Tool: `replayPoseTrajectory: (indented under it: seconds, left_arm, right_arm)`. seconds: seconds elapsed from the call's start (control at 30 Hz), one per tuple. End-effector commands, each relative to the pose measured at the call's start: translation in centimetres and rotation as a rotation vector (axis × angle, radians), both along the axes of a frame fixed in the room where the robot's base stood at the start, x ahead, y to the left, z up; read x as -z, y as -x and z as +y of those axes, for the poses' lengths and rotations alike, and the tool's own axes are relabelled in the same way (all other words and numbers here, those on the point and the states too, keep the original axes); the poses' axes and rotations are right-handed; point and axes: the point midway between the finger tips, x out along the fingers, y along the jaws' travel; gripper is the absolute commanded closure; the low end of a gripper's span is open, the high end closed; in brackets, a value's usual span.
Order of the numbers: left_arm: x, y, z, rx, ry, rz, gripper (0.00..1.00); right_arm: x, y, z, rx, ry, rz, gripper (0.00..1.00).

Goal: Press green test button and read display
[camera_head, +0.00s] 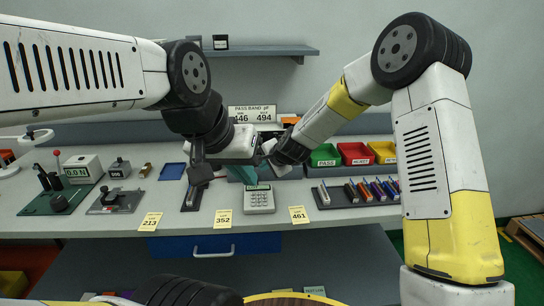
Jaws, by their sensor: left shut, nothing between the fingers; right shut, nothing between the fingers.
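A grey-white keypad device (259,200) lies on the bench in the middle, with a small display strip at its top. A teal piece (243,174) lies just behind it, partly covered by my arms. I cannot make out a green test button. A sign reading "PASS BAND pF 446 494" (252,114) stands at the back. My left gripper (200,174) is shut and empty, above the bench left of the keypad device. My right gripper (264,157) is shut and empty behind the keypad device, partly hidden where the arms crowd together.
A gauge reading 0.0 N (83,169) stands at the left. Green, red and yellow bins (356,154) stand at the back right, behind a tray (335,203) of coloured parts. Yellow tags 213 (150,222), 352 (223,219) and 461 (299,215) mark the front edge.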

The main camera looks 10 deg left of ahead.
Motion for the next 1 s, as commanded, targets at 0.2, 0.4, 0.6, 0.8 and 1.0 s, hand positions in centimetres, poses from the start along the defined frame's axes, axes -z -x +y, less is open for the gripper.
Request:
replayPoseTrajectory:
  seconds: [0.2,0.4,0.6,0.8,1.0]
  left_arm:
    - [0.0,0.0,0.0,0.000,0.000,0.000,1.00]
    - [0.0,0.0,0.0,0.000,0.000,0.000,1.00]
    - [0.0,0.0,0.0,0.000,0.000,0.000,1.00]
    - [0.0,0.0,0.0,0.000,0.000,0.000,1.00]
    - [0.0,0.0,0.0,0.000,0.000,0.000,1.00]
  right_arm:
    - [0.0,1.8,-0.5,0.000,0.000,0.000,1.00]
    - [0.0,2.1,-0.6,0.000,0.000,0.000,1.00]
    - [0.0,2.1,-0.6,0.000,0.000,0.000,1.00]
    - [0.0,2.1,-0.6,0.000,0.000,0.000,1.00]
    - [-1.6,2.3,-1.6,-0.021,0.021,-0.018,1.00]
